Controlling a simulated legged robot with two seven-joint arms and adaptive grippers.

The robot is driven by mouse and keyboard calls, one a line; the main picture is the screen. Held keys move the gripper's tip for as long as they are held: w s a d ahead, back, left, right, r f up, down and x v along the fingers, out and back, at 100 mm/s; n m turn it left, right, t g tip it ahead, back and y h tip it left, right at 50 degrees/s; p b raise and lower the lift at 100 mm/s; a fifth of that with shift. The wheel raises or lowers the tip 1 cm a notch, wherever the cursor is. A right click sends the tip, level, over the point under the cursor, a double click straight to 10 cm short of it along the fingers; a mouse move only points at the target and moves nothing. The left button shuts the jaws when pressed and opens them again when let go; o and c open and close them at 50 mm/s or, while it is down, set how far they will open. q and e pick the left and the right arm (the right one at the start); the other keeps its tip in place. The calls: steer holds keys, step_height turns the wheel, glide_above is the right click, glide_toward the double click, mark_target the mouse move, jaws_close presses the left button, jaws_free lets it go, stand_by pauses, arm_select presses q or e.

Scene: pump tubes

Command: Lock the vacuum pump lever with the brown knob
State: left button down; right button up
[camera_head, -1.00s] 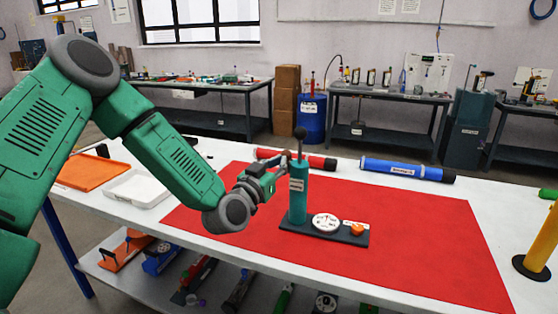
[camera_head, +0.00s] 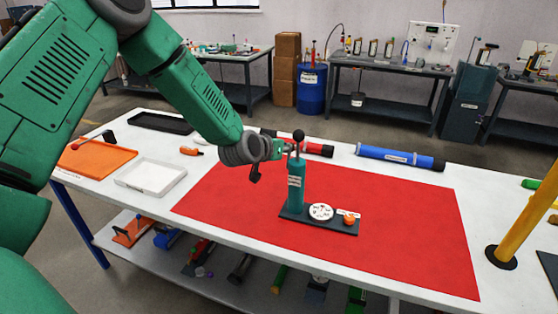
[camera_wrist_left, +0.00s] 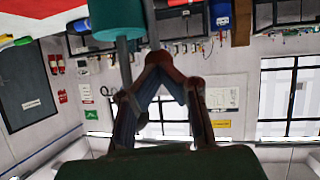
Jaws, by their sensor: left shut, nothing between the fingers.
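The vacuum pump is a teal upright cylinder (camera_head: 296,186) on a dark base plate (camera_head: 292,219) on the red mat. A lever rod with a dark round knob (camera_head: 298,136) rises above its top. A white round gauge (camera_head: 321,212) and an orange-brown knob (camera_head: 349,218) sit on the plate to the right of the cylinder. My left gripper (camera_head: 287,148) is at the cylinder's top left, close to the lever. In the left wrist view my gripper (camera_wrist_left: 168,60) is shut and empty. The pump cylinder (camera_wrist_left: 117,22) and a rod (camera_wrist_left: 124,60) show beside it; contact is unclear.
A red tube (camera_head: 318,149) and a blue tube (camera_head: 400,158) lie behind the mat (camera_head: 410,228). A white tray (camera_head: 150,178) and an orange tray (camera_head: 94,158) are at left. A yellow post (camera_head: 528,215) stands at right. The mat right of the pump is clear.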

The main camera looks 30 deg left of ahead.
arm_select(q)
steer(key=shift+r+p, duration=0.65)
steer(key=shift+r, duration=0.15)
arm_select(e)
steer(key=shift+r, duration=0.65)
